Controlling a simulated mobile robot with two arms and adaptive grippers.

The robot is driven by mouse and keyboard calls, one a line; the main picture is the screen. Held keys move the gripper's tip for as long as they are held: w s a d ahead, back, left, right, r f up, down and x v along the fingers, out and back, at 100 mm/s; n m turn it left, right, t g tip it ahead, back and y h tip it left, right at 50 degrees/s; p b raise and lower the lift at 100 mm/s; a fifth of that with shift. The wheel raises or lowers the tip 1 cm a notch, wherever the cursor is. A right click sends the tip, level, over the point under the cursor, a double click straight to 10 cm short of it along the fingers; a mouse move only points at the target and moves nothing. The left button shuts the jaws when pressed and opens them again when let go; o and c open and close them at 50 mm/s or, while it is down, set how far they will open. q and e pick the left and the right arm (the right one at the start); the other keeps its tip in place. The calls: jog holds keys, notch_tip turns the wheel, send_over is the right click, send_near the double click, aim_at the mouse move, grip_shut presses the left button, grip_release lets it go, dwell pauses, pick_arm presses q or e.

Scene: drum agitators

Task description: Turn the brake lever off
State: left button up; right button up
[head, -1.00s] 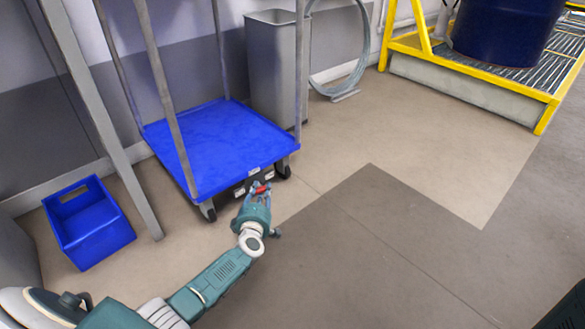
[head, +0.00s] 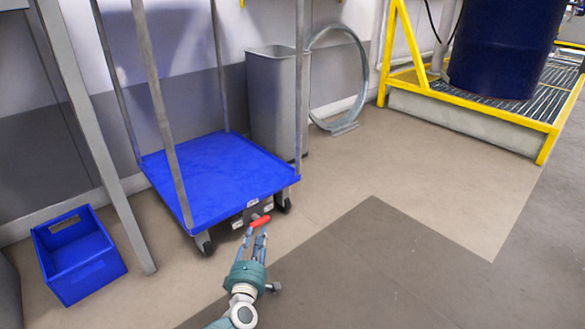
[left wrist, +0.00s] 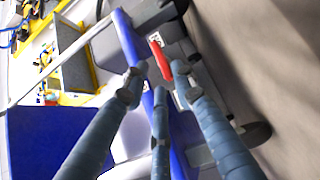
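The red brake lever (head: 260,221) sits low on the front edge of the blue trolley (head: 220,180), above the floor between its front wheels. In the left wrist view the lever (left wrist: 160,60) lies just ahead of the fingertips, between the two outer fingers. My left gripper (head: 255,240) is just in front of the lever, its fingers apart and nothing held; it also shows in the left wrist view (left wrist: 158,82). I cannot tell whether a fingertip touches the lever. My right gripper is not in view.
A blue bin (head: 78,262) stands on the floor at the left, past a grey post (head: 95,140). A grey waste bin (head: 275,100) stands behind the trolley. A yellow-framed platform (head: 470,118) with a dark blue drum (head: 500,50) is at the back right. The floor at right is clear.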

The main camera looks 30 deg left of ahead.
pick_arm(q)
jog(key=p+v, duration=0.3)
jog(key=v, duration=0.2)
jog(key=s+d+r+m+t+h+p, duration=0.1)
jog(key=d+r, duration=0.4)
jog(key=r, duration=0.6)
jog(key=s+d+r+m+t+h+p, duration=0.1)
jog(key=d+r+m+t+p, duration=0.3)
jog(key=r, duration=0.7)
jog(key=s+d+r+m+t+p, duration=0.2)
jog(key=d+r, duration=0.3)
jog(key=r, duration=0.6)
jog(key=shift+d+r+h+p, duration=0.25)
jog(key=shift+d+h+p, duration=0.15)
jog(key=shift+p, duration=0.35)
jog(key=shift+s, duration=0.15)
